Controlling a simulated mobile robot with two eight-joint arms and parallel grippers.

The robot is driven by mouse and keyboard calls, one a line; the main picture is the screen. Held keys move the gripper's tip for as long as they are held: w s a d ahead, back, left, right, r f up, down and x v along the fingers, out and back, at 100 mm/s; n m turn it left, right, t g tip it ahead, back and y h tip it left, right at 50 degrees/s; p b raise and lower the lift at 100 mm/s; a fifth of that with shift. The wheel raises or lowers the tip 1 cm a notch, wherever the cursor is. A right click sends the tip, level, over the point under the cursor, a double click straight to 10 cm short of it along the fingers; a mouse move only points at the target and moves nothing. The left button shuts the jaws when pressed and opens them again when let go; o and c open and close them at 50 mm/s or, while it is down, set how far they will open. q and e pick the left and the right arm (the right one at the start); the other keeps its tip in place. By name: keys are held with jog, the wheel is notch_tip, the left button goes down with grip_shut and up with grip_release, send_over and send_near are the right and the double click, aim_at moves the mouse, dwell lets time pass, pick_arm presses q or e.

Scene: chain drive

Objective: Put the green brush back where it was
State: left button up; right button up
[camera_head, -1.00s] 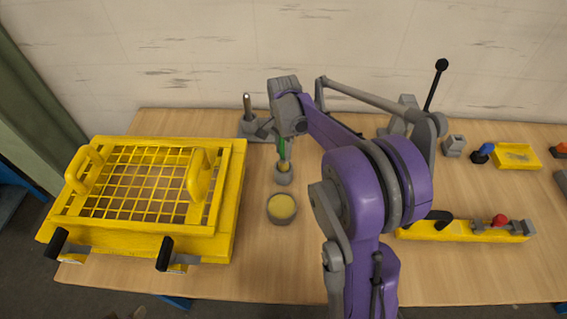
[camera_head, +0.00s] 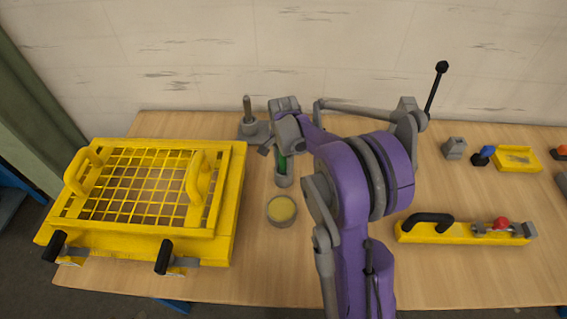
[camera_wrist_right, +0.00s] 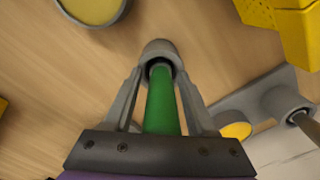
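The green brush (camera_head: 282,164) stands upright in a small grey cup-shaped holder (camera_head: 284,181) on the table, its lower end hidden inside. In the right wrist view, the green handle (camera_wrist_right: 162,105) runs down into the round mouth of the holder (camera_wrist_right: 159,52). My right gripper (camera_wrist_right: 161,82) is around the handle, one finger on each side, with narrow gaps showing between fingers and handle. In the head view, the gripper (camera_head: 276,152) is partly hidden by its own wrist. My left gripper is not in view.
A round pot with yellow contents (camera_head: 281,223) stands just in front of the holder. A grey post on a base (camera_head: 249,129) is behind it. A yellow grid-topped box (camera_head: 238,190) fills the left. A yellow fixture with a red knob (camera_head: 440,236) lies at right.

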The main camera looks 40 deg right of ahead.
notch_tip(320, 180, up, 12)
jog(key=shift+f+p, duration=0.2)
jog(key=shift+p, duration=0.25)
jog(key=shift+r, duration=0.25)
jog(key=shift+s+a+r, duration=0.1)
jog(key=shift+a+r, duration=0.1)
jog(key=shift+a, duration=0.05)
jog(key=s+a+f+n+t, duration=0.1)
jog(key=s+a+n+t, duration=0.1)
jog(key=s+a+n, duration=0.3)
jog(key=s+a+f+n+t, duration=0.1)
jog(key=s+a+f+n, duration=0.1)
jog(key=s+a+n, duration=0.4)
jog(key=s+a+f+n+t, duration=0.1)
jog(key=s+a+n+t, duration=0.1)
jog(key=s+a+n, duration=0.4)
jog(key=shift+s+a+f+t, duration=0.1)
jog(key=shift+a+f+t, duration=0.15)
jog(key=shift+a, duration=0.2)
jog(key=shift+s, duration=0.1)
